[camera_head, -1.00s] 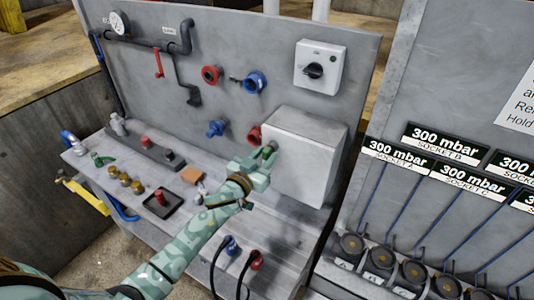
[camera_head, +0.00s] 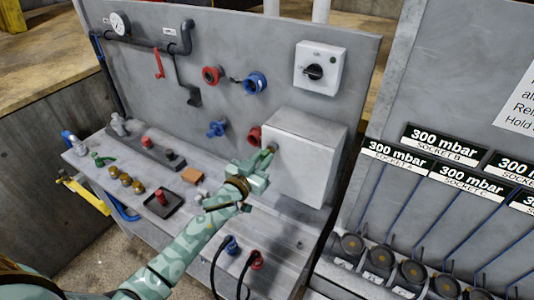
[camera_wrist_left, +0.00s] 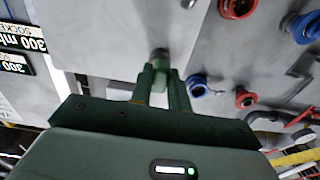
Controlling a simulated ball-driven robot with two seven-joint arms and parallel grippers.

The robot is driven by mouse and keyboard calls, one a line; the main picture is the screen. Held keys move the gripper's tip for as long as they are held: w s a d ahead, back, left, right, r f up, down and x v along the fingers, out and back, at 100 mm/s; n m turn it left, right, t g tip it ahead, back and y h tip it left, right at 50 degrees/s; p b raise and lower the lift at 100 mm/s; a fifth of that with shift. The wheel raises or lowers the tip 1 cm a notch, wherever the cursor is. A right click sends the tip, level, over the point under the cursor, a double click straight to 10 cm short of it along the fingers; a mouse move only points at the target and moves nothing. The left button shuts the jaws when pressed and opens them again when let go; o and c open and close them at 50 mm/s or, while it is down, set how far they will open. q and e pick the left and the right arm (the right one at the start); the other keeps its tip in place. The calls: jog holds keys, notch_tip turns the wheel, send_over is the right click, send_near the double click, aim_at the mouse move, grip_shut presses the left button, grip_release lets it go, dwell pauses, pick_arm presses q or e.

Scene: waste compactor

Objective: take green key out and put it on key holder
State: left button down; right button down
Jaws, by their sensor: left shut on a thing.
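My left gripper (camera_head: 268,154) is at the left side of the grey box on the panel. In the left wrist view its dark green fingers (camera_wrist_left: 161,80) are shut on a small green piece, which looks like the green key (camera_wrist_left: 161,65). A round grey lock cylinder (camera_wrist_left: 160,53) on the box (camera_head: 302,150) is right at the fingertips. The fingers hide most of the key, and I cannot tell whether it is still in the lock. I cannot make out a key holder for sure. My right gripper is out of view.
A red fitting (camera_head: 254,137) and a blue valve (camera_head: 216,128) are left of the gripper. The bench below carries brass fittings (camera_head: 125,180), a black tray (camera_head: 160,206) and an orange block (camera_head: 192,175). Cables with blue and red plugs (camera_head: 257,260) are at its front.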

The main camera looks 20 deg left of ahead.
pick_arm(q)
jog(key=shift+s+a+p, duration=0.2)
jog(key=shift+s+p, duration=0.3)
jog(key=shift+s, duration=0.75)
jog(key=shift+s+a+p, duration=0.15)
jog(key=shift+s+p, duration=0.35)
jog(key=shift+s, duration=0.75)
